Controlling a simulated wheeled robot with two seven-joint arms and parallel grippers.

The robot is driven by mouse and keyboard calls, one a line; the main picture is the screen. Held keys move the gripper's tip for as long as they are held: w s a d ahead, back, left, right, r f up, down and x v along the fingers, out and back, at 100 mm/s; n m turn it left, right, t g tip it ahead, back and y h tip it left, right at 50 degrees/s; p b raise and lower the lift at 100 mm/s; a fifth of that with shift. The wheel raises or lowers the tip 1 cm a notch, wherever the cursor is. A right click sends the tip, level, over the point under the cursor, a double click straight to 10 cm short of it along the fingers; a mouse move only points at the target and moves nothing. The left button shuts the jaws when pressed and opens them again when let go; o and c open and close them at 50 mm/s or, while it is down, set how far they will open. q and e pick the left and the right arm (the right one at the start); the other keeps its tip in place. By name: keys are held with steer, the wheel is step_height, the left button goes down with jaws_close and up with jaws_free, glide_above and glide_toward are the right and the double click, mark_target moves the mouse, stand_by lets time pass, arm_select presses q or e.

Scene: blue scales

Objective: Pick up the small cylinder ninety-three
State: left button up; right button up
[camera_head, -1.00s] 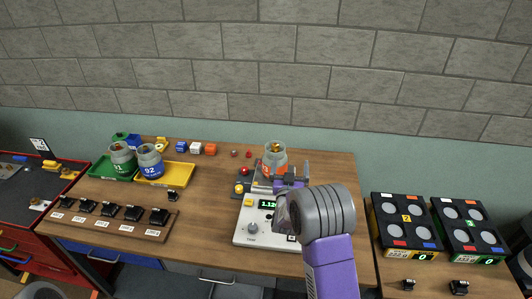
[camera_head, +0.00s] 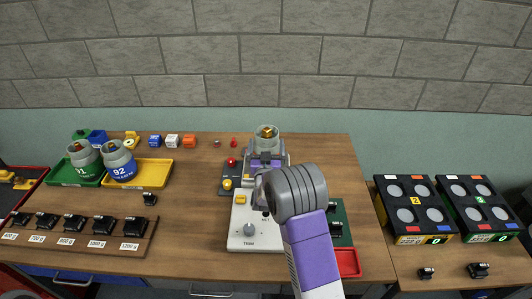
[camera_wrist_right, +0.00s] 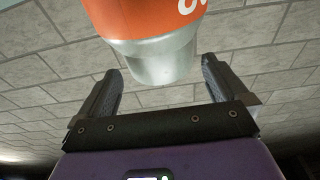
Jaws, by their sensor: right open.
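The small cylinder ninety-three is a grey jar with an orange band. In the head view its open top (camera_head: 266,132), with something gold inside, shows at the blue scale area; its lower part is hidden by my right gripper (camera_head: 267,158). In the right wrist view the cylinder (camera_wrist_right: 150,45) shows its orange band and grey end, with only part of a number visible. My right gripper (camera_wrist_right: 162,70) is open, its two fingers on either side of the grey end, with gaps showing. My left gripper is not in view.
Jars 91 (camera_head: 84,160) and 92 (camera_head: 119,163) stand on green and yellow trays at left. A weight rack (camera_head: 75,238) lies in front. The white scale panel (camera_head: 247,228) is beside my right arm. Black stations (camera_head: 415,212) stand at right.

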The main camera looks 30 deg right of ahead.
mark_target(267, 136)
steer(key=shift+p+x, duration=0.35)
steer(key=shift+x, duration=2.65)
steer(key=shift+c, duration=0.5)
steer(key=c, duration=1.6)
steer(key=shift+r, duration=0.3)
